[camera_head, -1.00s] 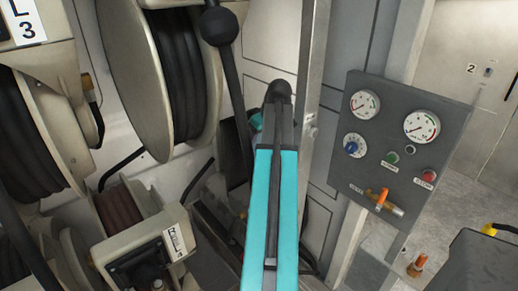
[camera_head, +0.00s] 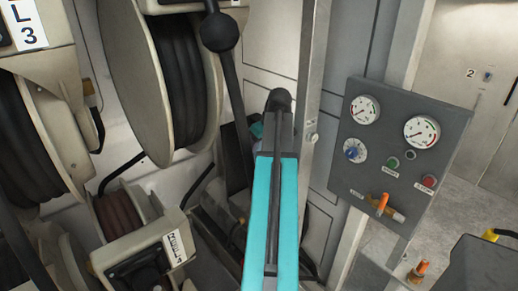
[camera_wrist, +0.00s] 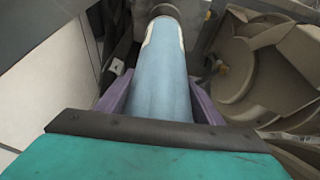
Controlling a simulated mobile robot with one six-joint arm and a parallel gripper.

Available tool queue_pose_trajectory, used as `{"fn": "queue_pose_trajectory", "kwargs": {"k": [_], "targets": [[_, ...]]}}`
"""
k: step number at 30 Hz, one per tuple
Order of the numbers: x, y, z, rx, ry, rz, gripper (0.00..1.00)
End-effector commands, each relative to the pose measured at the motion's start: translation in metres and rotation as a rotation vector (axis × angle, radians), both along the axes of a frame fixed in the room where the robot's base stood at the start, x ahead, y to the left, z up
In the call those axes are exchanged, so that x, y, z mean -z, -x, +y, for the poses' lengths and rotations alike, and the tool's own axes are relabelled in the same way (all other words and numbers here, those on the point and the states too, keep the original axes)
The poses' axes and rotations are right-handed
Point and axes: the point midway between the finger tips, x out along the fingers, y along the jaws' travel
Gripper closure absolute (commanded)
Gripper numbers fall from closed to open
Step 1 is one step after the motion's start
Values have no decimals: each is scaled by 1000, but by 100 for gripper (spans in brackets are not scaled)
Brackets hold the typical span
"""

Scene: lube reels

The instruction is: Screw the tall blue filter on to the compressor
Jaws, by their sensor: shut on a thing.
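The tall blue filter (camera_wrist: 166,65) is a long pale-blue cylinder with a whitish patch near its far end. In the wrist view it points away from me, up the picture. My gripper (camera_wrist: 160,88) is shut on it, with a purple finger on each side. A brownish round part (camera_wrist: 165,11) shows at the filter's far end. I cannot tell whether it belongs to the filter or to the compressor, or whether they touch. In the head view my teal arm covers most of the work area, and the filter and compressor cannot be made out.
Large hose reels (camera_head: 135,85) stand at the left in the head view, with a lower reel (camera_head: 125,215) below. A grey gauge panel (camera_head: 400,150) stands at the right, beside a metal post (camera_head: 310,80). Beige reel-like housings (camera_wrist: 265,65) lie close right of the filter in the wrist view.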

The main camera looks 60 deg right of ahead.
Motion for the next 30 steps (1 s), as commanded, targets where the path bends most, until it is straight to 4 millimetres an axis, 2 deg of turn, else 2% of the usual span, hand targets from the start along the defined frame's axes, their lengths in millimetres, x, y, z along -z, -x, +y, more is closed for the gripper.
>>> {"fn": "queue_pose_trajectory", "kwargs": {"k": [30], "targets": [[39,1,-1,1,1,-1,75]]}}
